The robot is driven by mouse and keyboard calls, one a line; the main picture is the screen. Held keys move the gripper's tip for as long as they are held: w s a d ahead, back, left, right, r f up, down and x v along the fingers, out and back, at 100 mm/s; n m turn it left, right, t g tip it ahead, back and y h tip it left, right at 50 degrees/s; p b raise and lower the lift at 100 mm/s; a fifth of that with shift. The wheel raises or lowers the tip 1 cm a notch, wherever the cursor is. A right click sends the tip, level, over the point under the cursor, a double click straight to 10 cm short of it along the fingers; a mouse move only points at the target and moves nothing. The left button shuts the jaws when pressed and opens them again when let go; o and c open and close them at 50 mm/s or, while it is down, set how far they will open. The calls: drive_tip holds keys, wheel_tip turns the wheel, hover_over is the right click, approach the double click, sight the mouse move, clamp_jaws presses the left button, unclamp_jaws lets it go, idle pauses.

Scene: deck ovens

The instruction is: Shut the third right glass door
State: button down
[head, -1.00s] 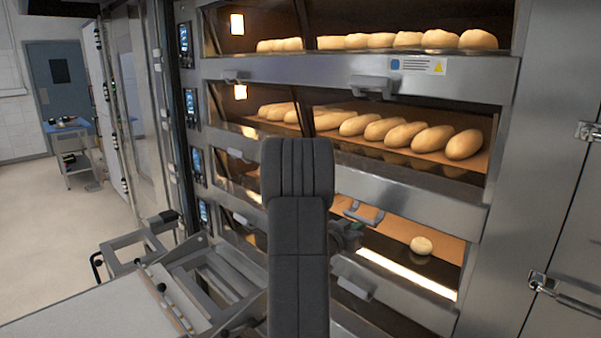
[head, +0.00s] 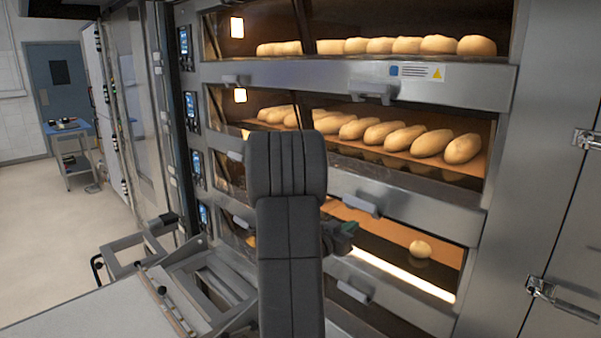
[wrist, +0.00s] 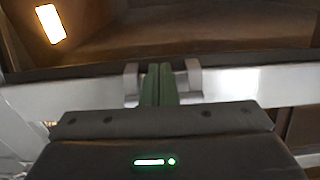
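The oven stack's third right deck is the opening with one round bun inside (head: 420,249). A grey handle (head: 360,205) lies against the steel rail above this opening. My gripper (head: 347,232) is in front of the deck, just below the handle in the head view and partly hidden by my arm. In the wrist view, the green fingertips (wrist: 160,84) are together, between the two posts of a pale handle (wrist: 193,78). I cannot tell whether they touch it. The door's glass is hard to make out and its exact angle is unclear.
The deck above holds a row of loaves (head: 463,148). Another handle (head: 353,291) sits on the rail below the bun deck. A steel cabinet with latches (head: 541,287) stands close on the right. A metal frame (head: 205,280) is at the lower left, with open floor beyond.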

drive_tip(key=v, duration=0.3)
drive_tip(key=f+b+v, duration=0.1)
drive_tip(key=v, duration=0.1)
drive_tip(key=shift+s+a+f, duration=0.1)
drive_tip(key=shift+s+a, duration=0.2)
drive_tip(key=shift+w, duration=0.1)
idle(0.6)
drive_tip(key=x, duration=0.3)
drive_tip(key=p+x, duration=0.1)
drive_tip(key=x, duration=0.2)
drive_tip(key=r+x, duration=0.1)
drive_tip(key=x, duration=0.3)
drive_tip(key=shift+d+r+p, duration=0.1)
drive_tip(key=shift+r+p, duration=0.05)
drive_tip(key=shift+p, duration=0.15)
drive_tip(key=shift+r, duration=0.1)
